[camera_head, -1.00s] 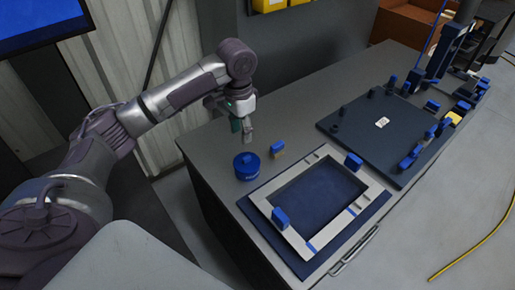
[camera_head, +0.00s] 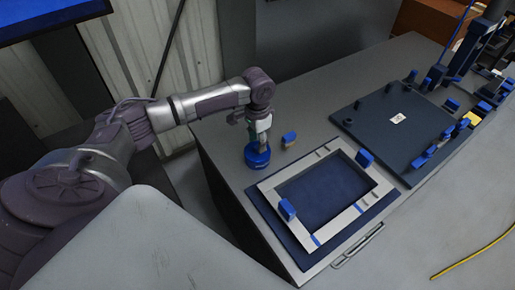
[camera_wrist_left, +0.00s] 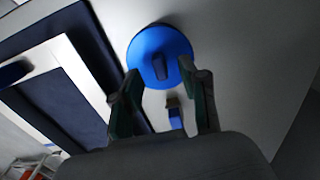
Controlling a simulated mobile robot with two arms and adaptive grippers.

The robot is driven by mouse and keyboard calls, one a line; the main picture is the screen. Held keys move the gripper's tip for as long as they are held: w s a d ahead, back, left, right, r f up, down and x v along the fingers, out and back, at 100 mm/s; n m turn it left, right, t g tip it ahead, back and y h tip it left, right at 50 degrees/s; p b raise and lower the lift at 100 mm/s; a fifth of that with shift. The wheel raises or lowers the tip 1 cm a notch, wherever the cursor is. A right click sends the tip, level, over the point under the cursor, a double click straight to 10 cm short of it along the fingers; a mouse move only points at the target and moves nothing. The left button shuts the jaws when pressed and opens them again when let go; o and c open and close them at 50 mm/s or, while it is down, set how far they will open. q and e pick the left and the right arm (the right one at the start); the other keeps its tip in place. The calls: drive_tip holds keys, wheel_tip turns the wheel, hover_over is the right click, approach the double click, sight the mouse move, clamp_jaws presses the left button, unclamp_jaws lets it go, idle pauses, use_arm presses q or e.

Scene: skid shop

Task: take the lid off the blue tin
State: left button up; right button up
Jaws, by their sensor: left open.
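The round blue tin (camera_head: 257,159) stands on the grey bench top near its left edge, with its lid on. In the left wrist view the blue lid (camera_wrist_left: 150,45) is seen from above, with a raised darker blue handle on it. My left gripper (camera_head: 261,142) is just above the tin, pointing down. In the wrist view its two fingers (camera_wrist_left: 166,83) are spread apart, with the lid's handle near the gap between their tips. Whether a finger touches the handle cannot be told. My right gripper is not in view.
A small blue and tan block (camera_head: 289,139) stands close right of the tin. A pale frame (camera_head: 270,187) on a dark blue mat lies just in front of it. A dark plate (camera_head: 375,112) with blue clamps lies further right. Bare bench lies behind the tin.

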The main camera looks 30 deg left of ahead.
use_arm(q)
drive_tip(key=shift+f, duration=1.2)
clamp_jaws()
drive_tip(key=shift+r, duration=0.2)
